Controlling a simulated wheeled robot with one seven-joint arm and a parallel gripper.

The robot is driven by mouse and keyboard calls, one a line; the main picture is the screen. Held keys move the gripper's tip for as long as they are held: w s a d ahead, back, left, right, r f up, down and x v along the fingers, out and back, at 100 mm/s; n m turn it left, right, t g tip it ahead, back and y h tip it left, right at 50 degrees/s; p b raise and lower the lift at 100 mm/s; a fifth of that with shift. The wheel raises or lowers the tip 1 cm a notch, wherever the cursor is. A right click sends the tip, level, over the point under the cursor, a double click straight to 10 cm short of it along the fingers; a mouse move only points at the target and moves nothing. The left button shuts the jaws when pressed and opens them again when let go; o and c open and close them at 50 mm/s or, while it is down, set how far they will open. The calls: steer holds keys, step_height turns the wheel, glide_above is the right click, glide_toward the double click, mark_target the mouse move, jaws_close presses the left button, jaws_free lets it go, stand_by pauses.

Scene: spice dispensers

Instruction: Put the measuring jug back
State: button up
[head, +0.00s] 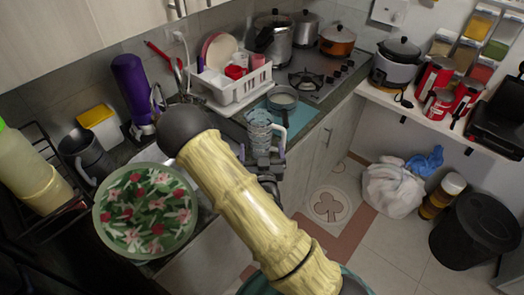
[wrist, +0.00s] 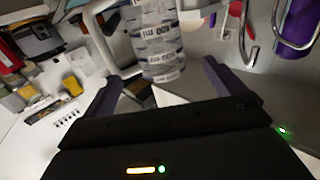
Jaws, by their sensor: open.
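The measuring jug (head: 259,133) is clear with printed markings and a white handle. It is near the counter's front edge in the head view, just beyond my gripper (head: 263,162). In the wrist view the jug (wrist: 155,38) stands ahead of the gap between my two dark fingers (wrist: 160,88), which are spread apart. A gap shows between the jug and each finger there. The jug's lower part is partly hidden by my gripper in the head view. I cannot tell what the jug rests on.
A white dish rack (head: 232,92) with plates and cups stands behind the jug. A pan (head: 283,98) sits on a blue mat to its right. A purple bottle (head: 131,85) and a floral round item (head: 146,208) are at left. The floor (head: 400,240) at right has free room.

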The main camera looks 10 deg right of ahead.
steer(key=s+d+r+n+g+y, duration=0.1)
steer(key=s+r+g, duration=0.2)
steer(key=s+g, duration=0.4)
steer(key=s+r+g+y, duration=0.1)
steer(key=s+r+g, duration=0.2)
steer(key=s+g, duration=0.5)
steer(key=s, duration=0.3)
steer(key=shift+d+r+n+y, duration=0.4)
